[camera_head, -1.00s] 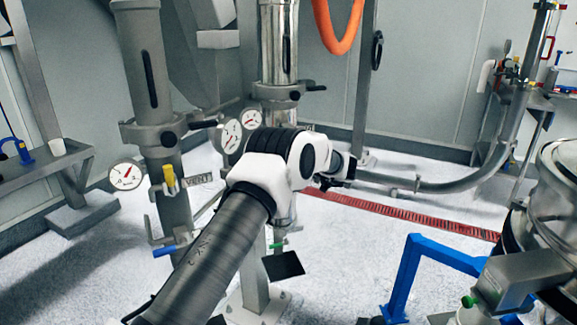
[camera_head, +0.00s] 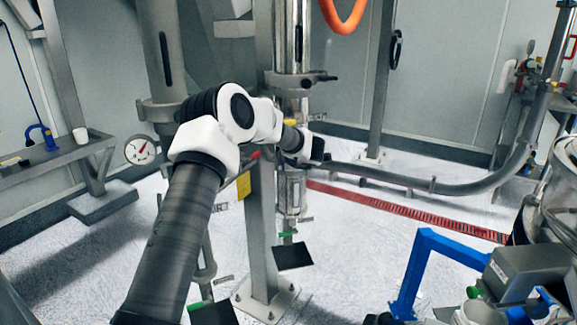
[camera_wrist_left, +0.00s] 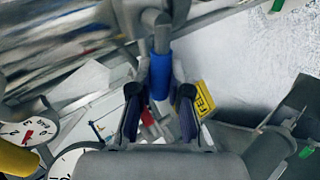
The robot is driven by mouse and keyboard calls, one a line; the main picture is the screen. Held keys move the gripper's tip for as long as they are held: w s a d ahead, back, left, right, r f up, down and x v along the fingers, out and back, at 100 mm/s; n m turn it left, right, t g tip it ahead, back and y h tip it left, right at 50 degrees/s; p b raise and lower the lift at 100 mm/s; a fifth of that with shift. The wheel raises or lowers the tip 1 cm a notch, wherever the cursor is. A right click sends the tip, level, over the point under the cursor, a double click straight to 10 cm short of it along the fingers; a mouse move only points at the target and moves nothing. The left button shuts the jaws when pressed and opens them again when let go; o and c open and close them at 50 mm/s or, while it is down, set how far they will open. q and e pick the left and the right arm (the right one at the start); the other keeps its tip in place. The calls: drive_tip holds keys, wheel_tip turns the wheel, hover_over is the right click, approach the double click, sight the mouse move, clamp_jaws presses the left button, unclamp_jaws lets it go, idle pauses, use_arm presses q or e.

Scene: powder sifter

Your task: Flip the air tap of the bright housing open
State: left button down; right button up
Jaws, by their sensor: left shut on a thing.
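The bright housing (camera_head: 292,35) is the shiny upright column at the top centre of the head view. My left gripper (camera_head: 312,150) is in front of its lower part, and the wrist hides what it holds there. In the left wrist view, my left gripper (camera_wrist_left: 160,98) has its dark fingers on both sides of a blue tap handle (camera_wrist_left: 160,75) and is shut on it. The handle hangs from a grey metal stem (camera_wrist_left: 161,35). How far the tap is turned I cannot tell. My right gripper is not in view.
A duller column (camera_head: 160,50) stands to the left, partly behind my arm. A pressure gauge (camera_head: 141,150) is beside it. A grey post (camera_head: 261,220) stands below the bright housing. A curved pipe (camera_head: 440,186) runs right. A blue frame (camera_head: 410,270) stands at the lower right.

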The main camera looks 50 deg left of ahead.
use_arm(q)
drive_tip(key=shift+f+n+t+h+b, duration=0.3)
drive_tip(key=shift+f+n+t+b, duration=0.25)
drive_tip(key=shift+b, duration=0.2)
drive_tip(key=c, duration=1.1)
unclamp_jaws()
drive_tip(key=v, duration=1.2)
drive_tip(key=shift+s+a+f, duration=0.1)
drive_tip(key=shift+s, duration=0.05)
